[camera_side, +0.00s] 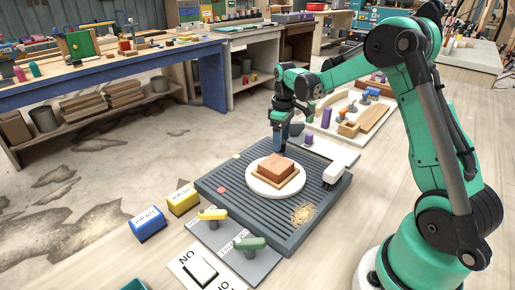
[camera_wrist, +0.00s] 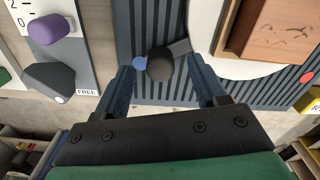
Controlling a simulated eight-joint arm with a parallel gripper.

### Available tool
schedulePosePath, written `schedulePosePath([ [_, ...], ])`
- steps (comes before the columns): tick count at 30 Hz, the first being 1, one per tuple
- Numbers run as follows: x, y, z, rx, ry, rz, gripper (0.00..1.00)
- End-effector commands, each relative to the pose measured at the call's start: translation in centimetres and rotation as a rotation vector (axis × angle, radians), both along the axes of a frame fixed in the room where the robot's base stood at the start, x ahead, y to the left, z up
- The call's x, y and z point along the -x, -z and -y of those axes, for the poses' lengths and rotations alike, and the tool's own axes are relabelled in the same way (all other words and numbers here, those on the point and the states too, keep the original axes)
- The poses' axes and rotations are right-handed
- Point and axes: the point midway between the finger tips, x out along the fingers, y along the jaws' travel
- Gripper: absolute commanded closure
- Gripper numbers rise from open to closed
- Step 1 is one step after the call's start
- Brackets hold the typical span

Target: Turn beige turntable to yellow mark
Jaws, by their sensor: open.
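The turntable is a round off-white disc (camera_side: 257,187) on a dark grey ribbed base (camera_side: 225,205). A beige frame and a brown block (camera_side: 277,166) sit on it. In the wrist view the disc (camera_wrist: 200,62) fills the upper right, and a grey arm with a dark round knob (camera_wrist: 160,65) sticks out from its edge. My gripper (camera_wrist: 158,72) is open, with one finger on each side of the knob; contact cannot be told. In the side view my gripper (camera_side: 279,148) is low behind the disc.
A red dot (camera_side: 221,189) is at the base's left edge; a blue dot (camera_wrist: 139,63) is beside the knob. Yellow (camera_side: 212,214) and green (camera_side: 250,243) levers stand in front. A white panel with a purple knob (camera_wrist: 50,27) and FREE label lies left in the wrist view.

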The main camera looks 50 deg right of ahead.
Motion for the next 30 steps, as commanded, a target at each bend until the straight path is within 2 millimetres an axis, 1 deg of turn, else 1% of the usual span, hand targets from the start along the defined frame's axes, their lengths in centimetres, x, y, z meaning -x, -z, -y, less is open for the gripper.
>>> schedulePosePath([
  [3,0.01,0.71,-0.02,0.0,0.0,0.0,0.35],
  [10,0.01,0.78,-0.04,0.001,0.0,0.001,0.35],
  [11,0.01,0.78,-0.04,0.001,0.0,0.001,0.41],
  [12,0.01,0.78,-0.04,0.001,0.0,0.001,0.52],
  [14,0.01,0.77,-0.04,0.001,0.0,0.001,0.7],
  [15,0.01,0.77,-0.04,0.001,0.0,0.001,0.81],
  [17,0.01,0.76,-0.04,0.0,0.001,0.001,0.98],
  [18,0.01,0.76,-0.04,0.0,0.001,0.001,1.0],
  [30,0.01,0.74,-0.05,0.0,0.0,0.001,1.0],
])
